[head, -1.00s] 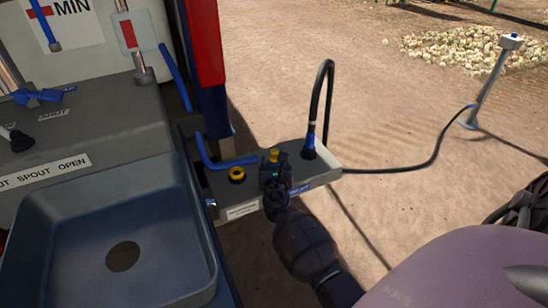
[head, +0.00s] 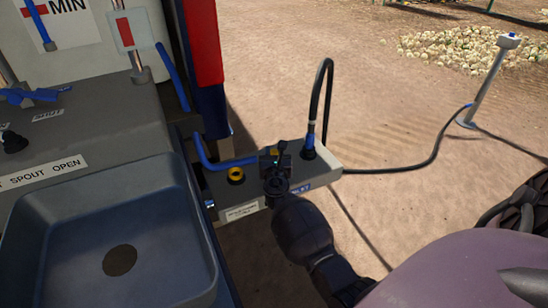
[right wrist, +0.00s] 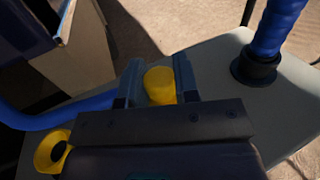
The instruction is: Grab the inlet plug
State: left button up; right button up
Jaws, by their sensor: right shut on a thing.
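The yellow inlet plug (right wrist: 160,85) is a short round cap on the grey ledge. In the right wrist view it sits between the two fingers of my right gripper (right wrist: 159,78), which is shut on it. In the head view my right gripper (head: 277,163) covers most of the plug, and only a small yellow patch shows past the fingers. The plug's lower part and its seat are hidden. I cannot tell whether it is lifted. My left gripper is not in view.
A yellow-ringed socket (head: 236,175) lies left of the gripper. A blue bent handle (head: 215,160) runs close behind it. A hose with a blue cuff (head: 309,141) rises at the right. A sink basin (head: 60,225) is on the left; open dirt lies beyond.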

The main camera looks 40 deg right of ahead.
aim_at(273, 151)
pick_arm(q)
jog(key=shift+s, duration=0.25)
pick_arm(e)
notch_tip(273, 151, up, 10)
jog(key=p, duration=0.5)
jog(key=shift+w+f, duration=0.15)
jog(key=shift+f, duration=0.05)
pick_arm(q)
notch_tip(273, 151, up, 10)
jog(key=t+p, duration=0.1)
jog(key=p, duration=0.5)
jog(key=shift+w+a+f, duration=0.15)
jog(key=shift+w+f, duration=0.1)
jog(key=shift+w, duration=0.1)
pick_arm(e)
notch_tip(273, 151, up, 10)
jog(key=shift+r, duration=0.2)
